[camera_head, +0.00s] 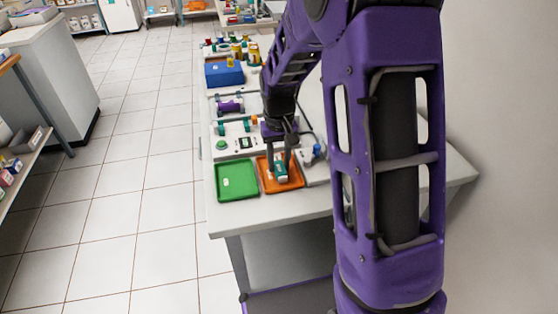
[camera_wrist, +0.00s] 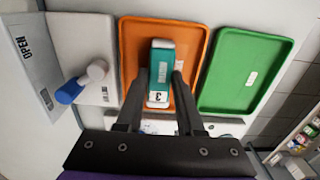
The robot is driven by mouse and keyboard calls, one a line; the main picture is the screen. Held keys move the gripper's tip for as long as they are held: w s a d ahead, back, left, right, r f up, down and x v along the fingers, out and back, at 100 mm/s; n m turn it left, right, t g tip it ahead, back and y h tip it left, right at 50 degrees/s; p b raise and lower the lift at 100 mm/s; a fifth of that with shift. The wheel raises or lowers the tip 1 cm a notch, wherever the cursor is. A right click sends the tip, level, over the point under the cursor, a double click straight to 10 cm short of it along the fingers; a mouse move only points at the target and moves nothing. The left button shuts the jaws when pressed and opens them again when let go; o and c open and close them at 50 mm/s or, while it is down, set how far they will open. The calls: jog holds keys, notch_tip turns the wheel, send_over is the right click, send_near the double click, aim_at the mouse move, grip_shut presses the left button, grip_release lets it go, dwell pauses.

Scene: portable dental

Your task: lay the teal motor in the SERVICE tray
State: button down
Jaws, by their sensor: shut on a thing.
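The teal motor (camera_head: 281,172), with pale ends, shows at the orange tray (camera_head: 267,188) near the table's front end. In the wrist view the motor (camera_wrist: 161,72) lies lengthwise over the orange tray (camera_wrist: 195,40), with a dark mark on its near white end. My gripper (camera_head: 280,161) points down and is shut on the motor, one finger on each side; its fingers also show in the wrist view (camera_wrist: 160,88). I cannot tell whether the motor touches the tray floor. No SERVICE label is readable on either tray.
An empty green tray (camera_head: 237,181) lies left of the orange one. A white unit with a blue-tipped knob (camera_wrist: 70,92) stands beside the orange tray, near a panel marked OPEN (camera_wrist: 25,48). A blue box (camera_head: 224,73) and several coloured parts stand farther back.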

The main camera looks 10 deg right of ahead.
jog(key=shift+s+f, duration=0.1)
dwell(0.3)
jog(key=shift+c, duration=2.2)
grip_release()
